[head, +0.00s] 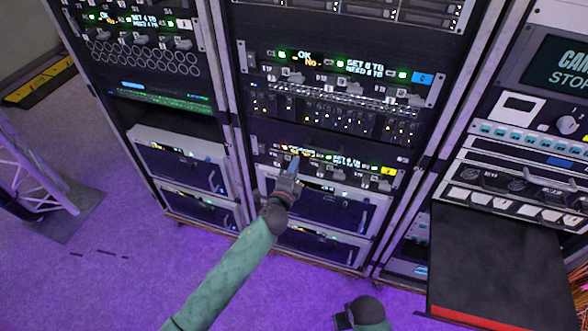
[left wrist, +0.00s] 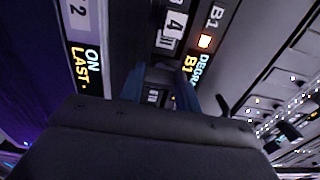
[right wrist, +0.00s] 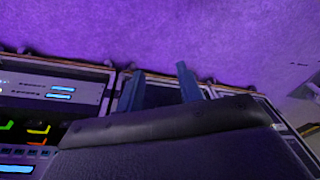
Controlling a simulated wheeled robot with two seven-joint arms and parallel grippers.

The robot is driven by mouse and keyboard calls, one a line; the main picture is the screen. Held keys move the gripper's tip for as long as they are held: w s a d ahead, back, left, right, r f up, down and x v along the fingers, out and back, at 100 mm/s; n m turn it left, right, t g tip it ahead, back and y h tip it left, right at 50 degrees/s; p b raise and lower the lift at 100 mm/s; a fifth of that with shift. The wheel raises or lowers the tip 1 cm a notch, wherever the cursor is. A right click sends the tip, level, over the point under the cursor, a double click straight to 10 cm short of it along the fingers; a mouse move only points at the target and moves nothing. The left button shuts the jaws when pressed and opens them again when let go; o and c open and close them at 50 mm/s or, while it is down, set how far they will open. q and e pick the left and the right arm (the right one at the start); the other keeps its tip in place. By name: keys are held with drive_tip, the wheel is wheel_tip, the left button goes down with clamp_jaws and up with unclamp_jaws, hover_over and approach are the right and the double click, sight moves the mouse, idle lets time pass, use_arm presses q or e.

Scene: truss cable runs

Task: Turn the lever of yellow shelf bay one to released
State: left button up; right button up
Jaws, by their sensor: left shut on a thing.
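The yellow shelf is the lower lit rack unit with a yellow tag (head: 387,170) at its right end in the head view. My left gripper (head: 294,166) is at the left part of its front, over bay one. In the left wrist view, its two blue fingers (left wrist: 161,85) stand on either side of a dark part beside a display (left wrist: 190,70) reading B1 and the start of DEGRADED. They are shut on this part, which I take as the bay one lever; its angle is mostly hidden. My right gripper (right wrist: 160,82) is open and empty, low above the purple floor.
A blue-tagged shelf (head: 422,78) sits above the yellow one. Drawers with handles (head: 325,208) are below it. At right a black surface with a red edge (head: 482,313) juts out. The purple floor (head: 110,285) is open at the front left.

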use_arm(q)
drive_tip(key=o, duration=1)
use_arm(e)
drive_tip(key=shift+s, duration=0.15)
use_arm(q)
drive_tip(key=shift+b+v, duration=1)
drive_tip(key=shift+v, duration=2.95)
use_arm(e)
wheel_tip(320, 180, up, 9)
drive_tip(key=shift+s+f, duration=0.2)
drive_tip(key=shift+s, duration=0.15)
